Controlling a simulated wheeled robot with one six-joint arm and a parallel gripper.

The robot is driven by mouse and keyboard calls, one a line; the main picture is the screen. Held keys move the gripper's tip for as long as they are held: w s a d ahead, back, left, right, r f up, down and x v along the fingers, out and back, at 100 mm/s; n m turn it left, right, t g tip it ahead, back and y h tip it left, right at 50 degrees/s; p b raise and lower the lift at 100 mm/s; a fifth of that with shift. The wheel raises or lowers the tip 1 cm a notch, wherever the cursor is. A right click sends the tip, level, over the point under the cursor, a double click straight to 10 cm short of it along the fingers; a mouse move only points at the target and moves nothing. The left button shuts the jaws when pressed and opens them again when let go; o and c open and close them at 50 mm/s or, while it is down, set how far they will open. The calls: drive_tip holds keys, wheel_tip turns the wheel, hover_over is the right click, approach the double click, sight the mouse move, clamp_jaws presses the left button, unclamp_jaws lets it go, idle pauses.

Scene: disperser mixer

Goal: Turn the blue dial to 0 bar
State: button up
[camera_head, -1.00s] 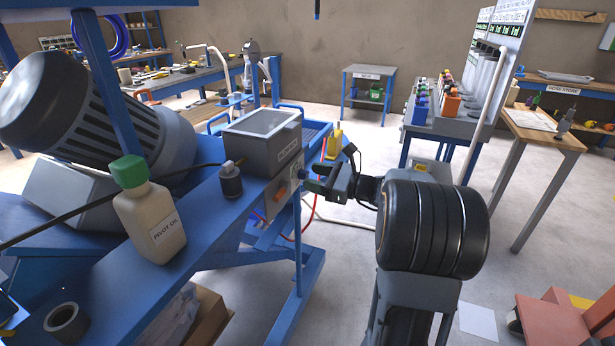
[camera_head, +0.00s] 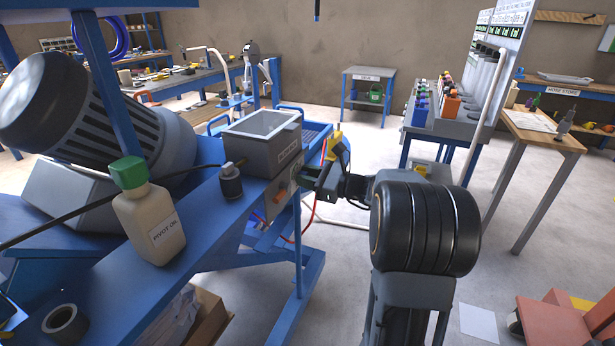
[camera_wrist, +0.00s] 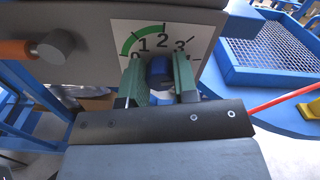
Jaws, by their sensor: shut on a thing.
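The blue dial (camera_wrist: 159,70) sits on the grey panel of the mixer's control box, between the two green fingers of my gripper (camera_wrist: 160,78) in the wrist view. The fingers are shut on the dial, one on each side. Behind it is a white scale plate (camera_wrist: 153,37) with a green arc and the numbers 1, 2 and 3; its lower part is hidden by the fingers. The dial's pointer cannot be made out. In the head view my gripper (camera_head: 309,178) reaches the front of the grey control box (camera_head: 262,150); the dial is hidden there.
An orange-and-grey knob (camera_wrist: 45,48) sticks out left of the dial. A blue mesh tray (camera_wrist: 275,55) lies to the right. A pivot oil bottle (camera_head: 150,215) and a small black container (camera_head: 231,181) stand on the blue frame.

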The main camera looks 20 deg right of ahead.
drive_tip(key=shift+c, duration=1.2)
drive_tip(key=shift+f+b, duration=0.1)
drive_tip(key=shift+b, duration=0.25)
drive_tip(key=n+b, duration=0.3)
drive_tip(key=shift+f, duration=0.25)
drive_tip(key=n+b, duration=0.4)
drive_tip(key=b, duration=0.1)
drive_tip(key=shift+n+b, duration=0.4)
drive_tip(key=n+b, duration=0.4)
drive_tip(key=b, duration=0.1)
drive_tip(key=shift+s, duration=0.1)
drive_tip(key=n+b, duration=0.3)
drive_tip(key=shift+r, duration=0.2)
